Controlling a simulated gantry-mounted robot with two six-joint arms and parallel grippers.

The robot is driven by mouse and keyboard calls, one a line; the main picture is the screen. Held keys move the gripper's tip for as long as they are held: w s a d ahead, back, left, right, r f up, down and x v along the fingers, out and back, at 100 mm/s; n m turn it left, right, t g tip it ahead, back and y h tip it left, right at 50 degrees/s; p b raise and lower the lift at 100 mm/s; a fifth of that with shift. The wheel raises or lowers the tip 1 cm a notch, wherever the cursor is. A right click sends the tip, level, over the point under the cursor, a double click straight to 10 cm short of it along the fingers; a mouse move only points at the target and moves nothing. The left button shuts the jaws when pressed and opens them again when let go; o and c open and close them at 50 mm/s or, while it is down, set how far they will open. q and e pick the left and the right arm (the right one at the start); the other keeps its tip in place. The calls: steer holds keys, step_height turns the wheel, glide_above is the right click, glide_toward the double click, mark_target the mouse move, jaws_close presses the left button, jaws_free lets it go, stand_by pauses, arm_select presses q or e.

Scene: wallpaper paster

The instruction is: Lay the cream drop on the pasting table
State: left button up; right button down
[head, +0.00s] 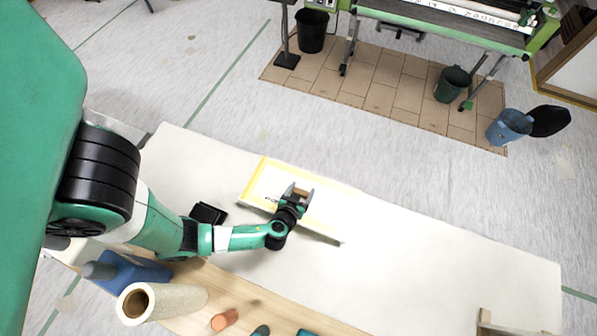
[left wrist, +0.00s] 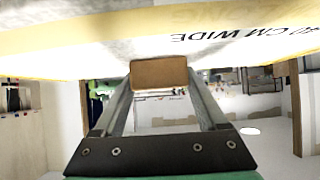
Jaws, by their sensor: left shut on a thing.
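A cream panel with yellow edges (head: 263,184), likely the cream drop, is over the pale pasting table (head: 430,265). A dark line runs along its near edge; I cannot tell whether it touches the table. In the left wrist view its printed face (left wrist: 250,40) fills the top, with "40 CM WIDE" upside down. My left gripper (head: 299,191) is over the panel's middle, shut on a tan block (left wrist: 159,74) that meets the panel in the left wrist view. The gripper hides part of the panel. My right gripper is not in view.
A cream roll (head: 180,299), a blue container (head: 137,272) and small items lie on the wooden strip at the near left. A black object (head: 208,213) sits left of the panel. A wooden piece (head: 500,330) is at the near right. The table's right half is mostly clear.

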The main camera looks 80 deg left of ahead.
arm_select(q)
steer(key=shift+s+d+f, duration=0.25)
steer(key=shift+s+f, duration=0.05)
steer(key=shift+f, duration=0.2)
steer(key=shift+s+d+f, duration=0.2)
steer(key=shift+s+f, duration=0.05)
steer(key=shift+f, duration=0.2)
step_height(320, 180, down, 4)
steer(key=b, duration=0.3)
steer(key=shift+s+d+r+b, duration=0.1)
steer(key=shift+s+r+b, duration=0.1)
steer(key=shift+b, duration=0.15)
steer(key=shift+r, duration=0.2)
steer(key=o, duration=1.5)
steer(key=shift+f, duration=0.1)
steer(key=shift+c, duration=0.2)
steer(key=shift+w, duration=0.1)
